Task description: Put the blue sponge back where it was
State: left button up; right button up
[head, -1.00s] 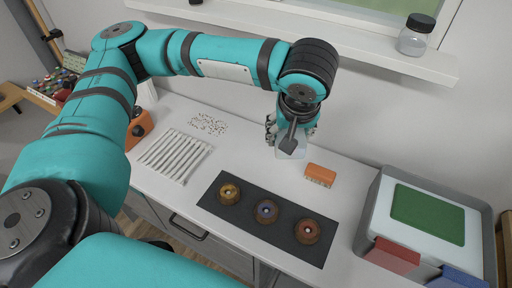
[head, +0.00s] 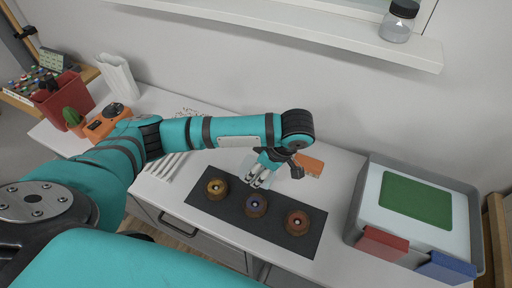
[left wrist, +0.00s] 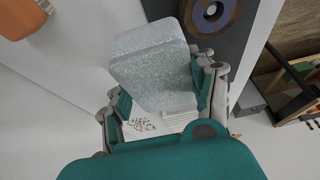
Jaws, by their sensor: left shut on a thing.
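My left gripper (head: 262,176) is shut on a pale grey-blue speckled block, which I take to be the blue sponge (left wrist: 155,65). In the left wrist view the sponge sits between the fingers, its large face toward the camera. In the head view only a pale part of the sponge (head: 250,163) shows beside the fingers. The gripper is near the back edge of the dark mat (head: 225,203), above the middle round piece. I cannot tell its height over the counter. My right gripper is not in view.
Three round wooden pieces with coloured centres, one with a blue centre (head: 254,205), stand on the mat. An orange block (head: 310,166) lies just right of the gripper. A grey bin (head: 353,215) with a green pad (head: 415,200) stands at the right. A shelf (head: 290,35) runs above.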

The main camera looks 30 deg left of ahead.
pick_arm(q)
jog(key=w+a, duration=0.1)
jog(key=w+b, duration=0.1)
jog(key=w, duration=0.1)
jog(key=w+a+f, duration=0.1)
jog(key=shift+w+a, duration=0.2)
jog(key=shift+a, duration=0.15)
jog(key=w+a, duration=0.1)
jog(key=w, duration=0.2)
jog(key=w+a, duration=0.1)
jog(key=shift+w+a+r, duration=0.1)
jog(key=shift+w+a, duration=0.2)
jog(key=shift+w+a+f+p, duration=0.25)
jog(key=shift+w+a+p, duration=0.2)
jog(key=shift+w, duration=0.4)
jog(key=shift+f, duration=1.7)
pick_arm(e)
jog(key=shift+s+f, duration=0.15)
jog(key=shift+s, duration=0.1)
pick_arm(q)
jog(key=shift+s+f+p, duration=0.1)
jog(key=shift+p, duration=0.2)
jog(key=o, duration=1)
